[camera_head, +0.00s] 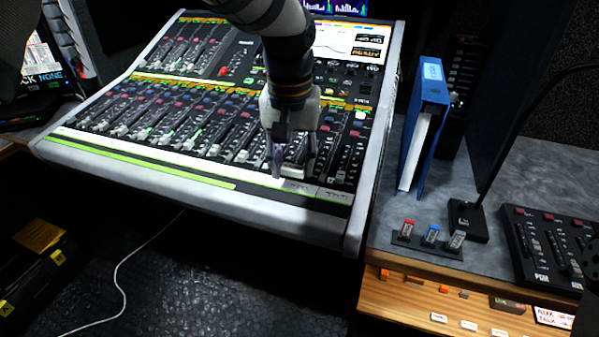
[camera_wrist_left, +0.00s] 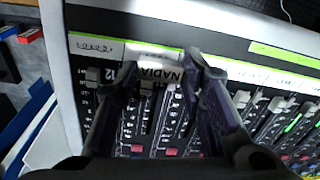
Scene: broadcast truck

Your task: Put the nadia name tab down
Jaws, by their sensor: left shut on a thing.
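The nadia name tab (camera_wrist_left: 161,75) is a small pale strip with dark letters, seen in the left wrist view. My left gripper (camera_wrist_left: 160,68) is shut on it, with one fingertip at each end. In the head view my left gripper (camera_head: 293,168) points down over the front right part of the mixing console (camera_head: 190,190), near its name strip. The tab cannot be made out clearly there. Whether it touches the console cannot be told. The pale name strip (camera_wrist_left: 95,45) with handwritten labels runs just beyond the tab in the wrist view. My right gripper is not in view.
Rows of faders surround my left gripper. A green strip (camera_head: 140,166) lies along the console's front. To the right, on the grey desk, stand a blue binder (camera_head: 430,105), several small coloured pieces on a dark holder (camera_head: 428,244), and a small fader panel (camera_head: 550,245).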

